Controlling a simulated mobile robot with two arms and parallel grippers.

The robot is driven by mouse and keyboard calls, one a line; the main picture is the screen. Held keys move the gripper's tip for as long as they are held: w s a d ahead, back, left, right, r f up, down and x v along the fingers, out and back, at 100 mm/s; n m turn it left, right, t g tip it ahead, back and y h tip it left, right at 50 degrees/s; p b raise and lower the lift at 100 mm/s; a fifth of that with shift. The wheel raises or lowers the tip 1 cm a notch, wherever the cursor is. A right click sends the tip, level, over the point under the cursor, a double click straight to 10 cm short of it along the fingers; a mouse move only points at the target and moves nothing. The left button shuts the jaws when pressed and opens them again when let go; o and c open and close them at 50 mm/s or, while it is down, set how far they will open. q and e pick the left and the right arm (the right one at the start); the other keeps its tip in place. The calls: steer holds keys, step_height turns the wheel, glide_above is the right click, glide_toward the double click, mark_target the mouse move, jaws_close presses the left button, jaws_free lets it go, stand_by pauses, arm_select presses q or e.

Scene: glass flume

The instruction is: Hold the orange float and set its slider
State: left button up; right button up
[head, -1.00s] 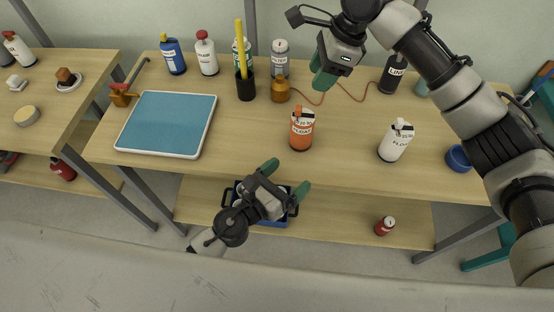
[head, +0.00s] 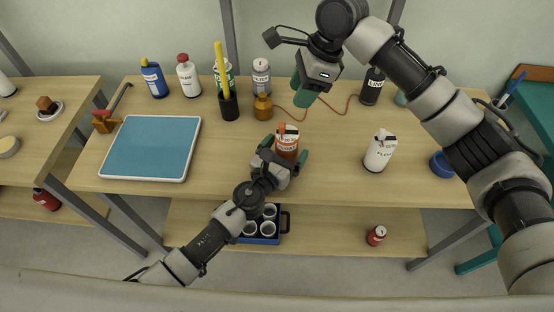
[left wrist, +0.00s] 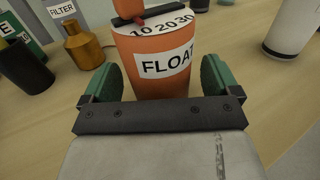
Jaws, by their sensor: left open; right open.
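The orange float (head: 286,143) stands upright on the bench in the head view. In the left wrist view the float (left wrist: 163,62) shows a "FLOAT" label, a white top with the marks 10, 20, 30, and a dark bar with a red slider pointer (left wrist: 140,20) near the left end of the marks. My left gripper (head: 286,159) is open at the float's near side. In the left wrist view its green fingers (left wrist: 160,80) stand on either side of the float's lower body, with gaps. My right gripper (head: 306,92) hangs above the back of the bench, empty.
A white float (head: 379,151) stands to the right. An amber bottle (head: 263,107) and a dark cup (head: 229,105) with a yellow stick stand behind. A blue-topped tray (head: 152,147) lies at left. A blue crate (head: 278,236) with white cups sits on the lower shelf.

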mark_target(283, 124)
arm_select(q)
steer(key=shift+w+d, duration=0.2)
steer(key=shift+w, duration=0.15)
steer(key=shift+c, duration=0.3)
steer(key=c, duration=1)
steer(key=shift+c, duration=0.2)
arm_select(e)
steer(key=shift+o, duration=0.4)
steer(key=shift+m+t+y, duration=0.3)
steer(key=shift+m, duration=0.5)
steer(key=x, duration=1)
steer(key=shift+s+d+f, duration=0.1)
steer(key=shift+s+d, duration=0.05)
steer(key=shift+s, duration=0.15)
jaws_close()
